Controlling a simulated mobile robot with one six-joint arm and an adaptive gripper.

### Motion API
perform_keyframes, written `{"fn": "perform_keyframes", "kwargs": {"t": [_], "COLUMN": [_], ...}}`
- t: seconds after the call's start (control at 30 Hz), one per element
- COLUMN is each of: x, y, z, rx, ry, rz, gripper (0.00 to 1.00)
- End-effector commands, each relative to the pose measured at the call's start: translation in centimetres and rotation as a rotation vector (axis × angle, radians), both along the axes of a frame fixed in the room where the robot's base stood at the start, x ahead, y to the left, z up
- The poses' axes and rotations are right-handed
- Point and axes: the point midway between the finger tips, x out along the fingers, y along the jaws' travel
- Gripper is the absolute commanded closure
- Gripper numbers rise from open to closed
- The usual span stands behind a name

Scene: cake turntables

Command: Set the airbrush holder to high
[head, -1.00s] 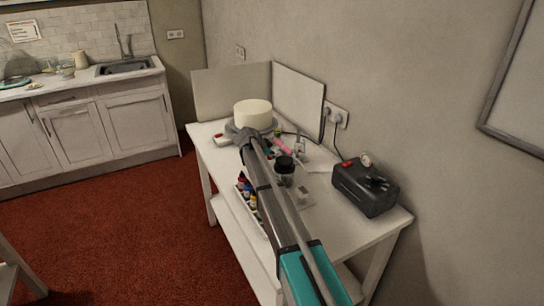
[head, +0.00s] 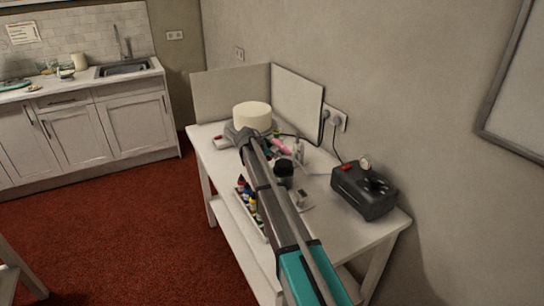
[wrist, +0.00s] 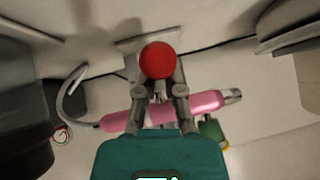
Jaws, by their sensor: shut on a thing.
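A red ball knob (wrist: 158,60) sits between the fingertips of my gripper (wrist: 160,82) in the wrist view. My gripper is shut on this knob, which appears to belong to the airbrush holder. The pink airbrush (wrist: 198,105) lies across the wrist view, partly hidden behind the fingers. It also shows in the head view (head: 281,147), on the table to the right of my arm's far end. Most of the holder is hidden by my gripper, so its height setting cannot be read. In the head view the fingertips and the knob are hidden.
The white table (head: 340,222) carries a white cake (head: 252,116) by two upright boards, a dark jar (head: 284,170), several paint bottles (head: 242,184) and a black compressor (head: 363,190). A wall stands close on the right. Red carpet lies left of the table.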

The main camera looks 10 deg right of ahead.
Motion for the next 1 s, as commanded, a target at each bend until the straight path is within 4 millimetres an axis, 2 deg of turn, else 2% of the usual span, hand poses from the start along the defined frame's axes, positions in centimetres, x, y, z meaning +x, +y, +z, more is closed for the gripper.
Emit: {"fn": "perform_keyframes", "kwargs": {"t": [0.03, 0.53, 1.0], "x": [-0.1, -0.1, -0.1], "y": [0.4, 0.6, 0.7], "z": [0.6, 3.1, 3.4], "rx": [0.002, 0.002, 0.004], "ry": [0.0, 0.0, 0.0], "rz": [0.004, 0.005, 0.007], "gripper": [1.0, 1.0, 1.0]}}
